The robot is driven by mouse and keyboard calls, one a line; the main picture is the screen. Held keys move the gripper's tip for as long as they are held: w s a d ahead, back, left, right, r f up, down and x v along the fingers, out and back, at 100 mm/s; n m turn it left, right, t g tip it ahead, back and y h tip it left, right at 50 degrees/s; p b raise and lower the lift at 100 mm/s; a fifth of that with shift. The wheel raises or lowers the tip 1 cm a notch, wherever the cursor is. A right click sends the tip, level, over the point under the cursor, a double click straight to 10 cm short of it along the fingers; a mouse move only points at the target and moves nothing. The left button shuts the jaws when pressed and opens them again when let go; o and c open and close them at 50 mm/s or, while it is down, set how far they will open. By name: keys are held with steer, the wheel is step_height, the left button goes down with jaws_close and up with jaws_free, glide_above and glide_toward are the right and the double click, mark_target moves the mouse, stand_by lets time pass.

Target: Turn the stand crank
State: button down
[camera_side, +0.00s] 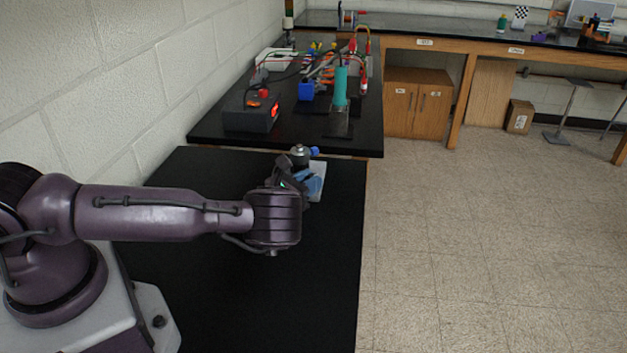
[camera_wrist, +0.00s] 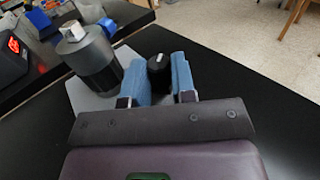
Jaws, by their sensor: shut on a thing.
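The stand shows in the wrist view as a dark grey cylinder (camera_wrist: 93,57) with a metal block on top, over a light grey base plate (camera_wrist: 88,97). A black crank knob (camera_wrist: 158,74) with a pale mark on top stands to its right. My gripper (camera_wrist: 160,63) has its two blue fingers on either side of this knob, shut on it. The fingers hide the knob's lower part. In the side view my gripper (camera_side: 308,183) is low over the light base plate (camera_side: 320,169), beside the grey cylinder (camera_side: 300,157); the knob is hidden there.
The black table (camera_side: 260,290) is clear in front and to the right. Behind it, another black bench holds a dark box with a red display (camera_side: 252,114), a teal cylinder (camera_side: 341,86), a blue block (camera_side: 306,91) and cables. A white block wall runs along the left.

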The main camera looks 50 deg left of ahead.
steer(key=shift+s+a+m+h, duration=0.25)
steer(key=shift+s+m+h, duration=0.15)
steer(key=shift+m+h, duration=0.4)
steer(key=shift+s+a+m+h, duration=0.2)
steer(key=shift+s+m+h, duration=0.25)
steer(key=shift+h, duration=0.7)
steer(key=shift+s+a+m+h, duration=0.3)
steer(key=shift+m+h, duration=0.35)
steer(key=shift+h, duration=0.3)
steer(key=shift+s+a+m+g+h, duration=0.15)
steer(key=shift+s+m+g+h, duration=0.1)
steer(key=shift+m+h, duration=0.25)
steer(key=shift+s+a+m+g+h, duration=0.2)
steer(key=shift+m+g+h, duration=0.1)
steer(key=shift+h, duration=0.4)
steer(key=shift+s+a+m+g+h, duration=0.15)
steer(key=shift+m+g+h, duration=0.1)
steer(key=shift+m+h, duration=0.25)
steer(key=shift+s+a+h, duration=0.1)
steer(key=shift+h, duration=0.3)
steer(key=c, duration=0.9)
jaws_free()
steer(key=shift+c, duration=0.2)
